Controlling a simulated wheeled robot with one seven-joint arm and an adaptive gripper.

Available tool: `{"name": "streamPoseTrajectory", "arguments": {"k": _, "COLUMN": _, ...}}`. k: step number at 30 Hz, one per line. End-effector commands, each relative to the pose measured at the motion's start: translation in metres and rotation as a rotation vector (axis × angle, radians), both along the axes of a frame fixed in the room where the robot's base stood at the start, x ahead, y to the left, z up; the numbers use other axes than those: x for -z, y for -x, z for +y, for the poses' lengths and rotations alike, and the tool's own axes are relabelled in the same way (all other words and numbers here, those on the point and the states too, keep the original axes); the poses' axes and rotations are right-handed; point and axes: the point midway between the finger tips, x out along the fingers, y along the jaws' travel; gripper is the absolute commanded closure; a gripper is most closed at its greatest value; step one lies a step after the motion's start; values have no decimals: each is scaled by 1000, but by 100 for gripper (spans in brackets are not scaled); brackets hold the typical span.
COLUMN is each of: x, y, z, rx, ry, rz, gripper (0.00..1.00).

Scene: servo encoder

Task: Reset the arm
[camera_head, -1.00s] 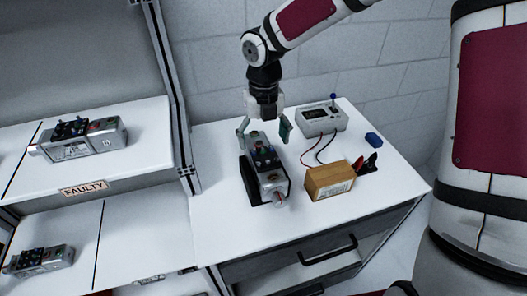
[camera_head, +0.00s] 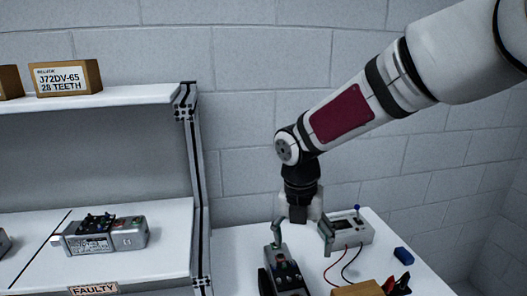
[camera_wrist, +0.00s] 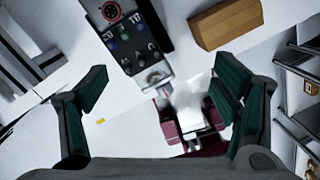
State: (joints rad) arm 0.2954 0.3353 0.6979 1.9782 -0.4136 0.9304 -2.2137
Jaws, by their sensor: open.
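My gripper (camera_head: 302,236) points down over the white worktop, its two green-padded fingers spread wide with nothing between them. A grey servo unit (camera_head: 287,277) with a dark top and coloured connectors stands on the worktop just below and left of the gripper in the head view. Its lower part is cut off by the frame edge. In the wrist view my gripper (camera_wrist: 160,88) is open, and the servo unit (camera_wrist: 128,38) shows at the top, apart from the fingers. My arm reaches in from the upper right.
A meter box (camera_head: 352,228) with red and black leads stands close behind my right finger. A brown box (camera_head: 360,288) and a blue item (camera_head: 403,254) are to the right. A shelf rack with another servo (camera_head: 105,236) over a FAULTY label (camera_head: 94,289) stands left.

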Motion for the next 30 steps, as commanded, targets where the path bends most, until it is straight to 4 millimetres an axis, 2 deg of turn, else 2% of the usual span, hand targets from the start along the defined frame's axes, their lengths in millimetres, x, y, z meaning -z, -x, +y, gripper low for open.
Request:
{"name": "streamPoseTrajectory", "arguments": {"k": 1, "x": -14, "y": 9, "z": -9, "rx": 130, "ry": 19, "rz": -39, "gripper": 19}}
{"name": "streamPoseTrajectory", "arguments": {"k": 8, "x": -62, "y": 54, "z": -44, "rx": 782, "ry": 1, "rz": -214, "gripper": 19}}
{"name": "streamPoseTrajectory", "arguments": {"k": 15, "x": -104, "y": 108, "z": -73, "rx": 1467, "ry": -161, "rz": -379, "gripper": 19}}
{"name": "streamPoseTrajectory", "arguments": {"k": 20, "x": -123, "y": 146, "z": -87, "rx": 1924, "ry": -349, "rz": -429, "gripper": 19}}
{"name": "streamPoseTrajectory", "arguments": {"k": 24, "x": -133, "y": 177, "z": -94, "rx": 2293, "ry": -540, "rz": -400, "gripper": 19}}
{"name": "streamPoseTrajectory", "arguments": {"k": 30, "x": -136, "y": 204, "z": -98, "rx": 2645, "ry": -738, "rz": -287, "gripper": 19}}
